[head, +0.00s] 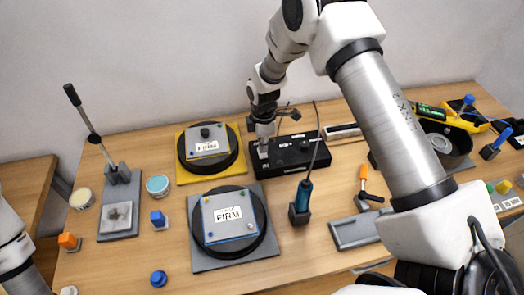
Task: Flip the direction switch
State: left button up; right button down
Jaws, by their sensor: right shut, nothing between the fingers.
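A black control box (290,162) with several small round knobs on its top stands at the back middle of the table. I cannot make out which control is the direction switch; part of the box's left end is hidden by my gripper. My right gripper (263,150) points down at the left end of the box, shut and empty. Its fingertips are at or just above the box top; I cannot tell whether they touch. Only a piece of my left arm shows at the left edge, and its gripper is out of view.
Left of the box, a yellow pad (182,173) and a grey pad (207,262) carry black discs with FIRM plates. A blue-handled tool (303,200) stands in front of the box. A lever press (118,205) is at left.

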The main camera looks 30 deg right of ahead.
aim_at(263, 155)
jog(key=shift+f+b, duration=0.75)
jog(key=shift+f, duration=0.45)
dwell(0.7)
jog(key=shift+r, duration=0.1)
notch_tip(263, 155, up, 7)
jog(key=p, duration=0.5)
dwell(0.5)
